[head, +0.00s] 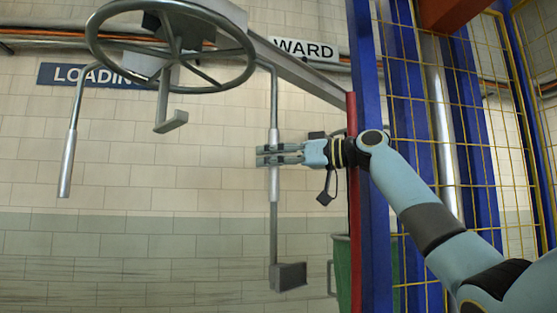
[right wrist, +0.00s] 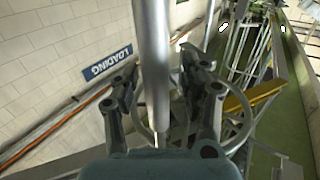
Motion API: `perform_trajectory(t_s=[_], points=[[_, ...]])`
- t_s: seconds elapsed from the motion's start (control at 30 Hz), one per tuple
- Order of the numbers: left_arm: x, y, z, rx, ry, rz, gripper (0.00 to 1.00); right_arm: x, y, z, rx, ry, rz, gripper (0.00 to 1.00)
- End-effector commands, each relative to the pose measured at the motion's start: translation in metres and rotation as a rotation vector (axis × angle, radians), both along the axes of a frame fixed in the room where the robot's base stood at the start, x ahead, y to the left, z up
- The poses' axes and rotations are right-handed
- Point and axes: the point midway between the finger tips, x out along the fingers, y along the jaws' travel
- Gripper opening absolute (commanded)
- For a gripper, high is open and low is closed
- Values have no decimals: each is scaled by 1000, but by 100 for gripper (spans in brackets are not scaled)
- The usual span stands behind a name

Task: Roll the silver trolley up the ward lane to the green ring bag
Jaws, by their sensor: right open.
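The trolley, which I take to be the grey metal frame with a large hand wheel (head: 172,86), hangs at the upper left of the head view. A silver bar hangs on its left (head: 69,165), and another silver bar (head: 274,186) on its right. My right gripper (head: 264,155) is at this right bar, its jaws open on either side of it. In the right wrist view the bar (right wrist: 153,60) runs between the two fingers. Whether they touch it is unclear. No green ring bag can be made out for certain. My left gripper is out of view.
A WARD sign (head: 303,49) is behind the sloping grey beam; a LOADING sign (head: 60,75) is at left. Blue posts (head: 370,80) with a red edge and yellow mesh (head: 470,150) stand close at right. A green object (head: 343,275) is partly hidden behind them.

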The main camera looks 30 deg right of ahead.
Motion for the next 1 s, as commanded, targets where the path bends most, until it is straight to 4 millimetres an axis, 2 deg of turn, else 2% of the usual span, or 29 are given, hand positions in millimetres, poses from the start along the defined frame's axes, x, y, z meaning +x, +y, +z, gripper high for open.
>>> perform_trajectory(t_s=[0.17,0.4,0.6,0.8,1.0], points=[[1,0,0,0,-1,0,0,-13,-14,-1,-3,0,-6,45],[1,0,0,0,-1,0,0,-54,-51,-2,-8,4,-7,45],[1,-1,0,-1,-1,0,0,-78,-71,-2,-5,4,-4,45],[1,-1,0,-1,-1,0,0,-88,-79,-1,-3,3,-3,45],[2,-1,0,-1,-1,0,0,-89,-79,-1,-1,2,-1,45]])
